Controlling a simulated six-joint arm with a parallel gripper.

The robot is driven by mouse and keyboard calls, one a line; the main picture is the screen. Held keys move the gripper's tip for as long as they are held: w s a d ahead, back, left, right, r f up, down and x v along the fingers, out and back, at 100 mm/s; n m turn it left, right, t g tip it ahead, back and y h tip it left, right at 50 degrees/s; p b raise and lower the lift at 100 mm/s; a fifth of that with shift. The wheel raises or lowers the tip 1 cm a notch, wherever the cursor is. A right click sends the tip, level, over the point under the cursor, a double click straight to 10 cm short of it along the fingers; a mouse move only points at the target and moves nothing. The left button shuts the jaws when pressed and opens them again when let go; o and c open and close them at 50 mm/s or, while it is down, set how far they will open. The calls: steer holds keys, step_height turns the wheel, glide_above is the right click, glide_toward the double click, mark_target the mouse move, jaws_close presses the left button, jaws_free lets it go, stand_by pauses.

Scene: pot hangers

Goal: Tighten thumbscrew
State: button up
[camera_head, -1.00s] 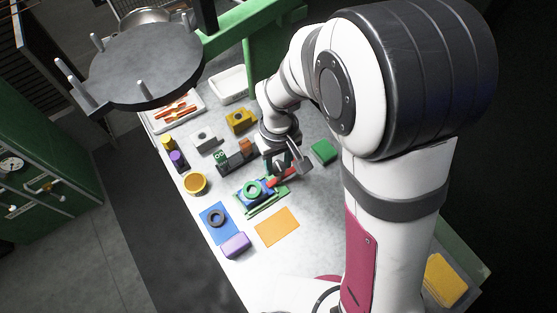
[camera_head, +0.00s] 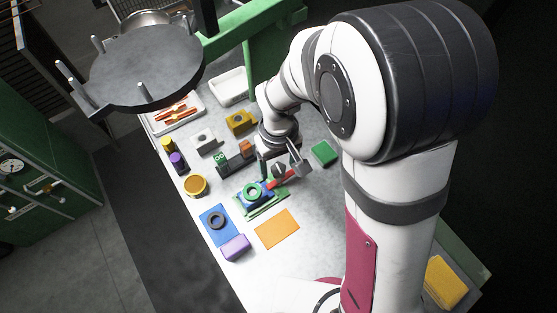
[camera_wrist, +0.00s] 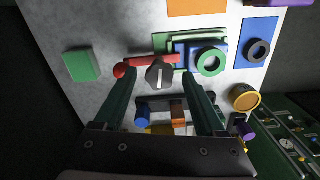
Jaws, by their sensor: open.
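The thumbscrew appears to be the dark grey knob (camera_wrist: 159,75) with a pale line across its face. It also shows in the head view (camera_head: 279,170), beside a red bar (camera_wrist: 138,61) at the end of the blue and green fixture (camera_head: 261,198). A green ring (camera_wrist: 211,62) sits on the fixture's blue block. My gripper (camera_wrist: 160,82) is open, with one finger on each side of the knob in the wrist view. Gaps show between knob and fingers, and nothing is held. How far the fingertips reach down to the knob I cannot tell.
A green block (camera_head: 323,153) lies to the right. A dark rack with small blocks (camera_head: 236,162) and a yellow block (camera_head: 239,121) stand behind the fixture. An orange mat (camera_head: 277,229), a blue plate with a dark ring (camera_head: 217,219) and a purple block (camera_head: 235,247) lie in front.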

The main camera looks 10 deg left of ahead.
mark_target(279, 169)
step_height(279, 169, up, 16)
steer(key=shift+f, duration=0.1)
